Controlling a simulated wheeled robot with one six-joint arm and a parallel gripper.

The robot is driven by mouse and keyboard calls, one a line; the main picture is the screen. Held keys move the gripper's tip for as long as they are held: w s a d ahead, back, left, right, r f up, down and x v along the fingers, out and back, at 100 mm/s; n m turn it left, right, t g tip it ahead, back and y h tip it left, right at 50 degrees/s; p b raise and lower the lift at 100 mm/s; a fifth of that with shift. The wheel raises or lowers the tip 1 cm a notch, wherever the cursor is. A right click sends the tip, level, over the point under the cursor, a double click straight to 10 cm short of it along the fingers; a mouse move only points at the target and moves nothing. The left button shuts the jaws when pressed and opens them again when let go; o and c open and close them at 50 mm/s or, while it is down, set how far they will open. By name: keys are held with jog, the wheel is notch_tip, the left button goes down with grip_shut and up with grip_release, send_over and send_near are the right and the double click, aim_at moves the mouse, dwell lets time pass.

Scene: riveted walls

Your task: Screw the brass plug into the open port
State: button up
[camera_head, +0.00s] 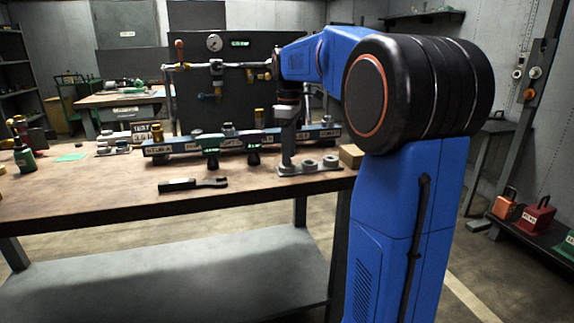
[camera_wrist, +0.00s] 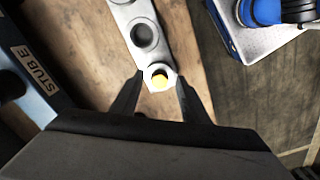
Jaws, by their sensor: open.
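In the head view my arm reaches down to the left end of the holder (camera_head: 318,170) on the bench, where the plug is hidden. A pipe assembly with a gauge (camera_head: 214,43) is on a dark panel behind. I cannot make out which opening is the open port.
A labelled blue-grey rail (camera_head: 160,148) with several fittings runs along the bench (camera_head: 90,185); its STUB E label (camera_wrist: 35,70) shows in the wrist view. A dark wrench-like tool (camera_head: 193,184) lies in front. The front-left bench top is mostly clear.

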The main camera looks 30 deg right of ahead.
jog(key=shift+f, duration=0.5)
grip_shut()
jog(key=shift+r, duration=0.1)
notch_tip(320, 180, up, 10)
dwell(0.3)
